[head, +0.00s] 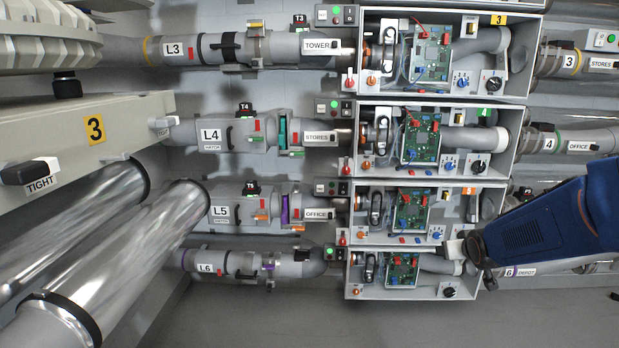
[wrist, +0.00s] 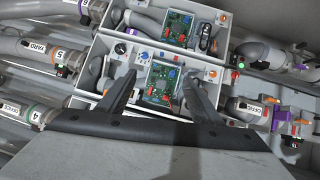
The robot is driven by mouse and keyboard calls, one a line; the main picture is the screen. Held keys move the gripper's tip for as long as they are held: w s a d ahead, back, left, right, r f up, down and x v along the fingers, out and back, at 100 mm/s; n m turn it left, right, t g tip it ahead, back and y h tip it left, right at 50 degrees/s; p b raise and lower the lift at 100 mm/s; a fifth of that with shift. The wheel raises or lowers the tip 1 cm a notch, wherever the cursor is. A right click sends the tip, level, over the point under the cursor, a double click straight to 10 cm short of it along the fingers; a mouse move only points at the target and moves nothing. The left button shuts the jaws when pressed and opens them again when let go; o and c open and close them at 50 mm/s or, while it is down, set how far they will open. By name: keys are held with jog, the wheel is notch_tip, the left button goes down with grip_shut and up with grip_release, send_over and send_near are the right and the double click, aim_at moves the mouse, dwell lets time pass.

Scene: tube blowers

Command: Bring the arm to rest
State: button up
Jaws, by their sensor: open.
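My arm (head: 560,228), blue with a dark end, reaches in from the right edge of the head view. My gripper (head: 466,249) is in front of the right end of the lower blower boxes, and its fingers are hard to make out there. In the wrist view my gripper (wrist: 159,76) shows two dark fingers spread apart with nothing between them. Beyond the fingers is an open grey box with a green circuit board (wrist: 162,84). Whether the fingers touch any box cannot be told.
Blower boxes are stacked in the middle, the top one (head: 437,98) labelled 3. Labelled tubes such as L4 (head: 210,134) run left. Shiny pipes (head: 150,235) and a beam marked 3 (head: 60,135) fill the left. The lower floor (head: 400,325) looks clear.

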jog(key=s+a+g, duration=0.2)
jog(key=s+a, duration=0.2)
jog(key=s, duration=0.7)
jog(key=s+a+r+g+y, duration=0.1)
jog(key=s+a, duration=0.4)
jog(key=s, duration=0.7)
jog(key=s+a+g+y, duration=0.1)
jog(key=s+a+g, duration=0.2)
jog(key=s, duration=0.9)
jog(key=shift+s+a+r, duration=0.15)
jog(key=shift+a+r, duration=0.1)
jog(key=shift+a, duration=0.5)
